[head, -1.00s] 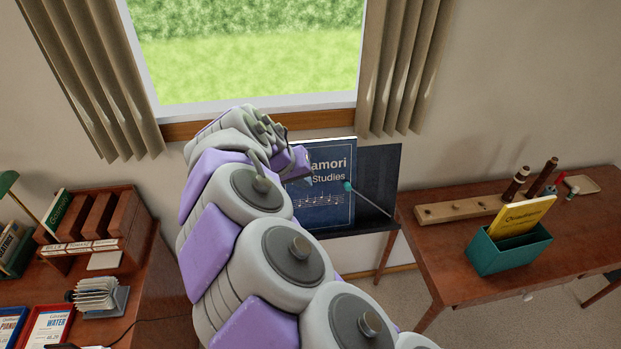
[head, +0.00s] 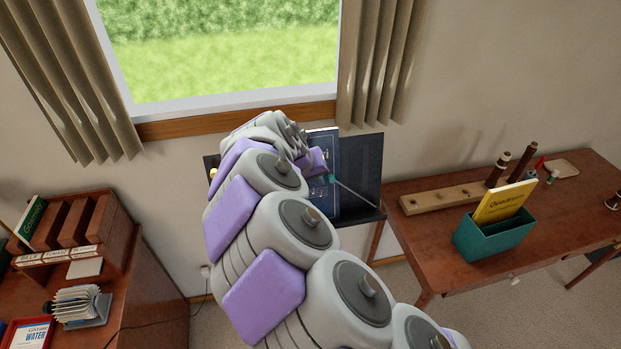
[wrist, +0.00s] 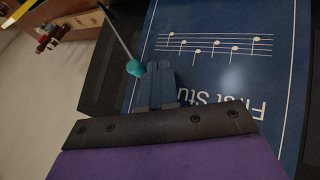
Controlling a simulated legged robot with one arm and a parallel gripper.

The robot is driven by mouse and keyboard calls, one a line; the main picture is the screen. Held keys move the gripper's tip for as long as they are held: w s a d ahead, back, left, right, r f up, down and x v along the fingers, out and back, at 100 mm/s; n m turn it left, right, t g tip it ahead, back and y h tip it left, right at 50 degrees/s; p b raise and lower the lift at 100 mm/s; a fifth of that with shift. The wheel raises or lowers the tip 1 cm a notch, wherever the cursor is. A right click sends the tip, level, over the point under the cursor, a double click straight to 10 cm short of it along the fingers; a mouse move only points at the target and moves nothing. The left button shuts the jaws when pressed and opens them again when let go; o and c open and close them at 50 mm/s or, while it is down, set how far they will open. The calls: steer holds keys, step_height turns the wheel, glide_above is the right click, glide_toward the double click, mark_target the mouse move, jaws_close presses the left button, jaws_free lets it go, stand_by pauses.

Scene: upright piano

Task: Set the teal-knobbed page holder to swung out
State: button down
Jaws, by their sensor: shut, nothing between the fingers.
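The page holder is a thin grey rod with a teal knob (head: 331,178). Its rod (head: 355,194) slants from the knob down to the right end of the dark music stand. In the wrist view the teal knob (wrist: 134,68) is just left of my fingertips. I cannot tell if they touch. My gripper (wrist: 160,72) is shut and empty, in front of the blue music book (wrist: 215,70). In the head view my gripper (head: 322,168) is beside the knob, and my arm hides much of the book (head: 323,145) and stand.
The dark stand (head: 362,165) is below the window. A yellow knob (head: 212,174) shows at its left end. On the right, a table (head: 435,240) bears a teal box (head: 495,238) and a wooden block (head: 450,198). A desk with a wooden rack (head: 105,225) is on the left.

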steer(key=shift+w+d+r+y+p, duration=0.15)
steer(key=shift+d+r+p, duration=0.2)
steer(key=shift+d, duration=0.1)
steer(key=shift+w+d+r+y+p, duration=0.1)
steer(key=shift+d+r+y+p, duration=0.1)
steer(key=shift+d+r, duration=0.15)
steer(key=shift+m+g+y, duration=0.6)
steer(key=shift+m+y, duration=0.2)
steer(key=shift+y, duration=0.15)
steer(key=w+d+r+p, duration=0.2)
steer(key=d+r+p, duration=0.1)
steer(key=shift+r, duration=0.1)
steer(key=w+d+r+y+p, duration=0.1)
steer(key=d, duration=0.1)
steer(key=w+d+m+y+p, duration=0.1)
steer(key=d, duration=0.2)
steer(key=w+d+r+m+g+y+p, duration=0.1)
steer(key=d, duration=0.2)
steer(key=shift+r+y, duration=0.35)
steer(key=shift+y, duration=0.05)
steer(key=shift+r, duration=0.1)
steer(key=shift+a+r+p, duration=0.15)
steer(key=shift+r+p, duration=0.25)
steer(key=shift+r, duration=0.35)
